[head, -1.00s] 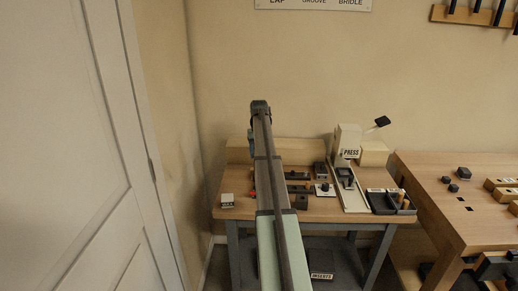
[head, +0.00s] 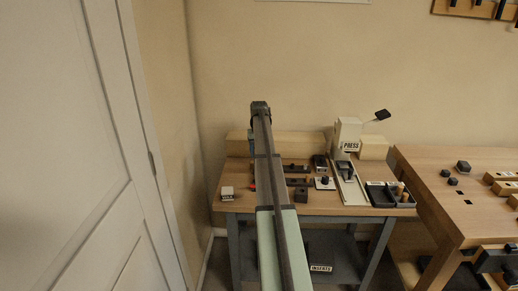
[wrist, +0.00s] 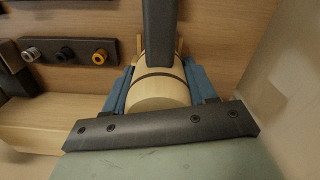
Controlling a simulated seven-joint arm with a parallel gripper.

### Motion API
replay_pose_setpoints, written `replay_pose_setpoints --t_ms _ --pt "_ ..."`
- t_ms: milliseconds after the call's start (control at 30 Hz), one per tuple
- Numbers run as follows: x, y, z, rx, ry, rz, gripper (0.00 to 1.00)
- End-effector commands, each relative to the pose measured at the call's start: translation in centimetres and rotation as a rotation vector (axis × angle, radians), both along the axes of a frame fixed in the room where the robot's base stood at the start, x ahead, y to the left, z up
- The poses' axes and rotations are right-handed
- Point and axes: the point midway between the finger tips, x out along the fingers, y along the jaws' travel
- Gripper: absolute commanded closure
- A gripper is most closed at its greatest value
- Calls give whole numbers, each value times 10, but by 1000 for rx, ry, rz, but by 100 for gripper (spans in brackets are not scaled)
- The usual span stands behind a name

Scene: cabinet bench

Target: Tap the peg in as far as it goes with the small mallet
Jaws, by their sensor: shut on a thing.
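In the wrist view my gripper (wrist: 160,70) has its blue fingers shut on both sides of a pale wooden cylinder with a dark band, which looks like the head of the small mallet (wrist: 158,94). A dark bar runs from the top of the picture down to the cylinder; I cannot tell whether it is the mallet's handle. Wooden bits show beside the cylinder's far end. I cannot make out the peg for certain.

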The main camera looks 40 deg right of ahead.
Motion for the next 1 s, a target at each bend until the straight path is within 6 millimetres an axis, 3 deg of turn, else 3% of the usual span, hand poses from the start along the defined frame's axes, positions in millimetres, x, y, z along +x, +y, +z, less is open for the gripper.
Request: replay_pose_setpoints --t_ms 367,667,1000 --pt "0 0 -2 1 2 0 100" --pt "0 0 17 1 1 0 100" --pt "0 0 21 1 1 0 100"
